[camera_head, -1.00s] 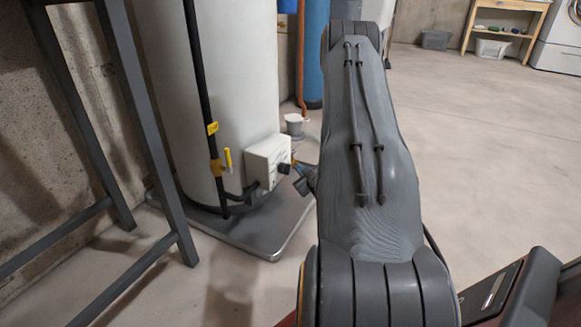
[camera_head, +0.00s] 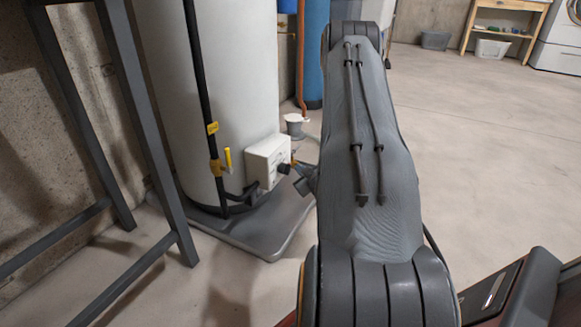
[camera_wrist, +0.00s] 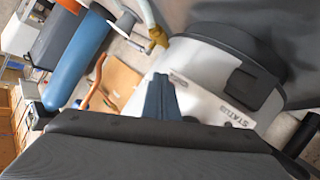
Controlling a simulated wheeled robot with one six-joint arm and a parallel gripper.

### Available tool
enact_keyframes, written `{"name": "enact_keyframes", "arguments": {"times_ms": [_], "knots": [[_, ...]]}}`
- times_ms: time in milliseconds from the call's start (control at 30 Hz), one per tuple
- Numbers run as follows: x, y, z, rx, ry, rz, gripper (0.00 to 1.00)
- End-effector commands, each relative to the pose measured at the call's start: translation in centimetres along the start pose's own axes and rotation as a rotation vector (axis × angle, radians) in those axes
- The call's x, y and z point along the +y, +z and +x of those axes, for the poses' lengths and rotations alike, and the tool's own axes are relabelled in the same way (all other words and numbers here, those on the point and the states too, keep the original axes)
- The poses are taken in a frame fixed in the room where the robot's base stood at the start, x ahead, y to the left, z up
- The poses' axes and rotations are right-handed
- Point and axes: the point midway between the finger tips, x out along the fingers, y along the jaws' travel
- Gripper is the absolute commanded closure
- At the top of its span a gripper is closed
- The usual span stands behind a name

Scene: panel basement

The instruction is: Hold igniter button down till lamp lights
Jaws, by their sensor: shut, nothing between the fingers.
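The white control box (camera_head: 268,160) sits low on the side of the white water heater (camera_head: 215,90). A dark round knob (camera_head: 284,168) sticks out of its right side. My gripper (camera_head: 299,185) is beside the knob, partly hidden by my arm. In the wrist view my gripper's fingers (camera_wrist: 160,92) are shut and empty, in front of the white box face (camera_wrist: 205,108), which bears the word STATUS. I cannot tell whether they touch it. The igniter button is not distinguishable, and no lit lamp shows.
A dark metal frame (camera_head: 150,130) stands at left. A black pipe with a yellow valve handle (camera_head: 228,158) runs down the heater. The heater stands on a grey base (camera_head: 270,240). A blue tank (camera_head: 314,50) is behind. The floor at right is open.

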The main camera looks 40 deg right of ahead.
Motion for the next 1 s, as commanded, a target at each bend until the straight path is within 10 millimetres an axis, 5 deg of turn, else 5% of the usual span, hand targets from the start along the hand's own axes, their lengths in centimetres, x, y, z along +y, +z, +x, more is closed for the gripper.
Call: {"name": "enact_keyframes", "arguments": {"times_ms": [1000], "knots": [[-0.45,-0.45,0.6,0.0,0.0,0.0,1.0]]}}
